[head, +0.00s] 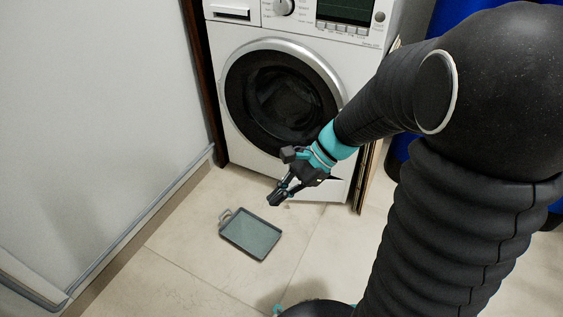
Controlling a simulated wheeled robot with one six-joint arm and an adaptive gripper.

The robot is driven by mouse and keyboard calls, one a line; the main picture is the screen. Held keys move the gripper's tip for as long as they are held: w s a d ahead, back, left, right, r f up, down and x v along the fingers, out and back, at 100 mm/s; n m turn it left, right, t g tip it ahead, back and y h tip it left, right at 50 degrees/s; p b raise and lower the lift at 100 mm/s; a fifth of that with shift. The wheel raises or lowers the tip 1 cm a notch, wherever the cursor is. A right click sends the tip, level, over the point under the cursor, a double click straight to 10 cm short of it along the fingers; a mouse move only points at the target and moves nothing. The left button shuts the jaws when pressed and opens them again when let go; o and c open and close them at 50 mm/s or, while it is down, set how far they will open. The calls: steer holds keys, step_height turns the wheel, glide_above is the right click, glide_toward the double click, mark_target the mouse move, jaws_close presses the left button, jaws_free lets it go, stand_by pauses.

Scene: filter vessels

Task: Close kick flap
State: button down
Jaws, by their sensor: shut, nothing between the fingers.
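A white washing machine (225,135) stands against the back, its round dark door (280,95) closed. Low on its front, at the right, a white panel (322,191) that looks like the kick flap shows beside my gripper, with a dark slit above it. My wrist and gripper hide part of it, so I cannot tell how far open it is. My black and teal gripper (276,198) is shut and empty. It points down and left, in front of the machine's bottom edge. I cannot tell whether it touches the flap.
A grey tray (251,234) with a handle lies on the tiled floor below my gripper. A pale wall (95,120) bounds the left. Thin boards (366,175) stand at the machine's right side, near blue barrels (463,28). Floor around the tray is clear.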

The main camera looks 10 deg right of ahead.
steer(key=w+d+f+m+t+y, duration=0.2)
steer(key=w+f+m+t+y, duration=0.15)
steer(key=w+f+m, duration=0.5)
steer(key=w+d+f+m+t+y, duration=0.2)
steer(key=w+f+m+t+y, duration=0.15)
steer(key=w+f+m, duration=0.5)
steer(key=d+f+m+t+h+b, duration=0.1)
steer(key=d+f+m+t+h, duration=0.3)
steer(key=f+m, duration=0.6)
steer(key=d+f+m+t+h+b, duration=0.15)
steer(key=d+f+m+t, duration=0.45)
steer(key=f, duration=0.6)
steer(key=w+a+m+h, duration=0.1)
steer(key=w+a, duration=0.3)
steer(key=w, duration=0.8)
steer(key=shift+g, duration=0.3)
steer(key=shift+d+r, duration=0.1)
steer(key=shift+r, duration=0.05)
